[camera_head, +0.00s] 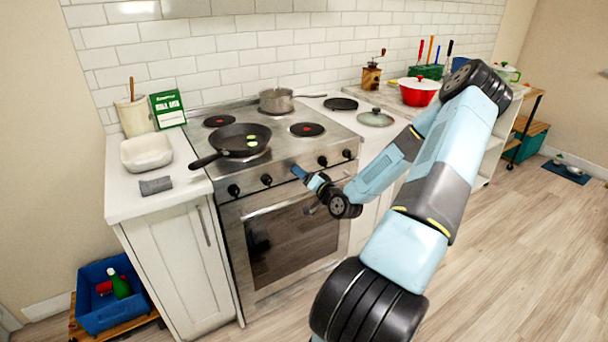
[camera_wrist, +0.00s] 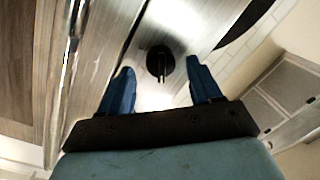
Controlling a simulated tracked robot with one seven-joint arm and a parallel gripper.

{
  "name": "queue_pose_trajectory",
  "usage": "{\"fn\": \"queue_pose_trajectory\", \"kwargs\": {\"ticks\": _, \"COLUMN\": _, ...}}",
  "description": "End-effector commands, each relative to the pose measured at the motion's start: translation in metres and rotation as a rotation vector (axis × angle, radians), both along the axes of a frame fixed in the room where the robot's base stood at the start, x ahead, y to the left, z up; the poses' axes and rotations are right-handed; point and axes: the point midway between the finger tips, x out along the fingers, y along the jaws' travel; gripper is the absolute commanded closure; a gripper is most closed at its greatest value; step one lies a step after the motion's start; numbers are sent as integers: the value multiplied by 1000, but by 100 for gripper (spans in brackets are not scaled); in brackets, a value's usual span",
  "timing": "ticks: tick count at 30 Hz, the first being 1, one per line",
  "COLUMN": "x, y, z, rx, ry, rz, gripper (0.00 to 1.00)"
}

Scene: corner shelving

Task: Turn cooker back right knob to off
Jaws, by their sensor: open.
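No label shows which is the back right one. My gripper (camera_head: 299,171) is in front of the panel, between the second and third knobs in the picture. In the wrist view its blue fingers (camera_wrist: 161,86) are open and empty. One black knob (camera_wrist: 160,64) lies ahead, centred in the gap, apparently not gripped. I cannot tell for sure which knob it is.
A frying pan (camera_head: 239,140) sits front left on the hob, its handle towards the left front edge. A saucepan (camera_head: 276,101) sits at the back right. The oven door handle (camera_head: 272,207) runs below the knobs. A lid (camera_head: 375,118) lies on the right counter.

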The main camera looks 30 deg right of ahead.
Motion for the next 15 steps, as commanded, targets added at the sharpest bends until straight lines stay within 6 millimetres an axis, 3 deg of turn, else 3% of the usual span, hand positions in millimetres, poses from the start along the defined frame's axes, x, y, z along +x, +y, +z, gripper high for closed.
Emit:
{"fn": "queue_pose_trajectory", "kwargs": {"ticks": 6, "x": 12, "y": 1, "z": 0, "rx": 0, "ry": 1, "rz": -1, "gripper": 36}}
{"fn": "queue_pose_trajectory", "kwargs": {"ticks": 15, "x": 13, "y": 2, "z": 0, "rx": 0, "ry": 1, "rz": -1, "gripper": 38}}
